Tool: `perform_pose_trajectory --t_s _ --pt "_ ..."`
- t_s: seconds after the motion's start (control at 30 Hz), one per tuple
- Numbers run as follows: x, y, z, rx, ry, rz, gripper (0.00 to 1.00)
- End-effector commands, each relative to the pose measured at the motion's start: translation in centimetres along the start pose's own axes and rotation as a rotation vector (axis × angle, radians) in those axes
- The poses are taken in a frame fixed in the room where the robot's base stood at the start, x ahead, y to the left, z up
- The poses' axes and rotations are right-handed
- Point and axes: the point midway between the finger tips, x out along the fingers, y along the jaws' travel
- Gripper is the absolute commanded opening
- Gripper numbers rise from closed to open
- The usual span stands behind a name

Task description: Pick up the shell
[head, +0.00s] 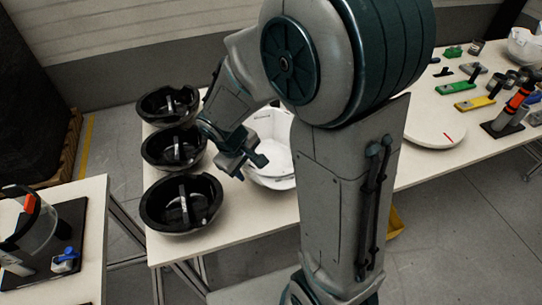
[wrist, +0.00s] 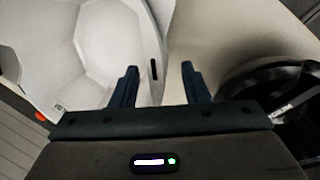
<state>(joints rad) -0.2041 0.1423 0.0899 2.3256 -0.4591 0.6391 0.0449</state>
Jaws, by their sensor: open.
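A white helmet shell (head: 272,146) lies hollow side up on the long table, partly hidden behind my arm in the head view. In the wrist view the white shell (wrist: 95,40) fills the upper left, with its faceted inside and a dark slot near its right edge showing. My gripper (head: 246,166) is at the shell's left side in the head view. In the wrist view my gripper (wrist: 159,72) is open, with the shell's edge showing between the fingers. I cannot tell how far the fingertips are from it. Nothing is held.
Several black bowl-like shells with inner straps stand in a row left of my gripper; the nearest (head: 181,204) and middle one (head: 174,148) are close. A dark one (wrist: 270,88) shows right in the wrist view. A round white disc (head: 434,122) and tools lie right of my arm.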

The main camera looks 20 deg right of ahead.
Motion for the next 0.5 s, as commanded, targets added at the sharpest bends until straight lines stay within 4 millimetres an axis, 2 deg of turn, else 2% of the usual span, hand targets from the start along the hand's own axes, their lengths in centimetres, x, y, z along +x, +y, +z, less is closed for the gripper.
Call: perform_pose_trajectory --t_s 0.1,0.2,0.47,0.5 --pt "1.6 -0.1 0.1 0.0 -0.003 -0.001 0.42" --pt "2.4 0.0 0.1 -0.001 -0.002 0.0 0.42" --pt "2.5 0.0 0.1 0.0 0.001 0.0 0.42" --pt "2.5 0.0 0.1 0.0 0.001 0.0 0.31"
